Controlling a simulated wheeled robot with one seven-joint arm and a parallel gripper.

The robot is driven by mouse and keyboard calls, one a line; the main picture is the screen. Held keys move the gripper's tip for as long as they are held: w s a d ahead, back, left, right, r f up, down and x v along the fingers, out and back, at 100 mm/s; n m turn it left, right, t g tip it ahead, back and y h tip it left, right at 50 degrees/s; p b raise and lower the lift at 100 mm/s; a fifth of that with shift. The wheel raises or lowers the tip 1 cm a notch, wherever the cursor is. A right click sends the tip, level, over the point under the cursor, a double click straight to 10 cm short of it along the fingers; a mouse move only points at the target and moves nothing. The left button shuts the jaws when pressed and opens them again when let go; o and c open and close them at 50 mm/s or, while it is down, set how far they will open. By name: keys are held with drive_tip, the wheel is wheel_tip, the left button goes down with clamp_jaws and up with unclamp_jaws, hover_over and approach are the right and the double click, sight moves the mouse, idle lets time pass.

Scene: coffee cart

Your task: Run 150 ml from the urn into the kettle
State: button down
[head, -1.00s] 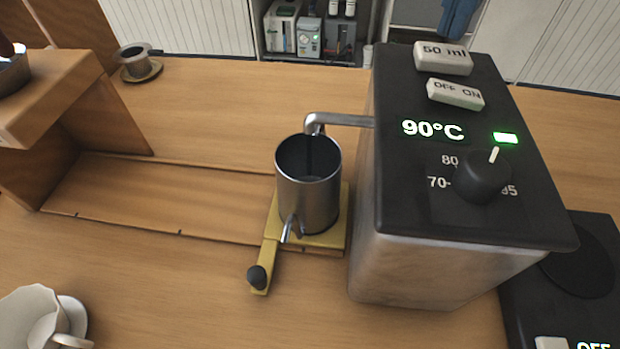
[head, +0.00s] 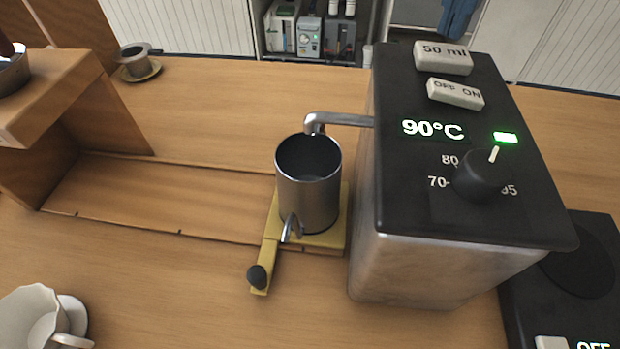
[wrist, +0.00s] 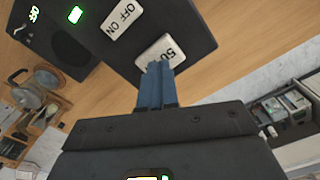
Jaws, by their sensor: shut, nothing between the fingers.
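The urn (head: 440,270) is a steel box with a black top that reads 90°C beside a lit green lamp (head: 505,137). Its top carries a 50 ml button (head: 443,66), an OFF/ON rocker (head: 455,95) and a dial (head: 483,177). The steel kettle (head: 308,195) stands upright on a yellow stand (head: 330,236), its open mouth under the urn's spout (head: 340,119). I see no stream now; its water level is unclear. In the wrist view my gripper (wrist: 159,70) is shut and empty, its blue fingertips at the 50 ml button (wrist: 168,50). Whether they touch is unclear. The head view does not show my gripper.
The stand's black-knobbed handle (head: 257,277) points to the front. A wooden stand (head: 80,100) is at left, a white fluted cup (head: 30,318) at front left, and a small metal cup (head: 135,60) at back left. A black hotplate (head: 575,265) is right of the urn.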

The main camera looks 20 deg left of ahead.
drive_tip(key=shift+f+b, duration=0.7)
drive_tip(key=shift+f, duration=0.4)
drive_tip(key=shift+r, duration=0.1)
idle(0.4)
drive_tip(key=shift+r+p, duration=0.7)
drive_tip(key=shift+r, duration=0.3)
drive_tip(key=shift+r, duration=0.1)
idle(1.1)
drive_tip(key=shift+r+p, duration=1.7)
drive_tip(key=shift+r, duration=0.75)
drive_tip(key=shift+s+f, duration=0.1)
